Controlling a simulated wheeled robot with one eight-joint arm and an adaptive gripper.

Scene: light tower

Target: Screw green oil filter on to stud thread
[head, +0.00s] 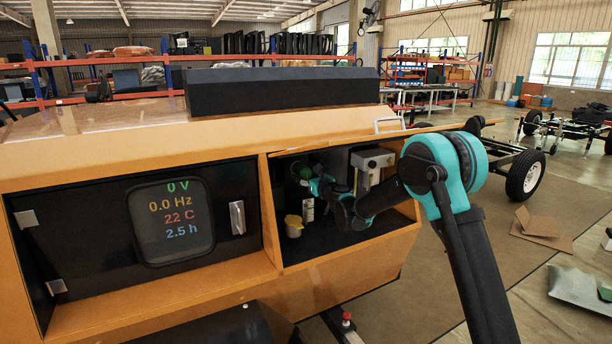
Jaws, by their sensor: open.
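The green oil filter (304,171) shows small at the upper left inside the open right compartment (345,262) of the orange light tower. It is partly hidden by my gripper. My gripper (309,182) is open, with its fingers close to the filter. I cannot tell whether they touch it. My arm reaches into the compartment from the right. The stud thread cannot be made out, so how the filter sits on it does not show.
A container with a yellow top (293,226) and a small white container (308,210) stand below my gripper. A grey-white box (372,162) is mounted at the compartment's right. The compartment frame borders my arm. A display panel (175,222) is at left.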

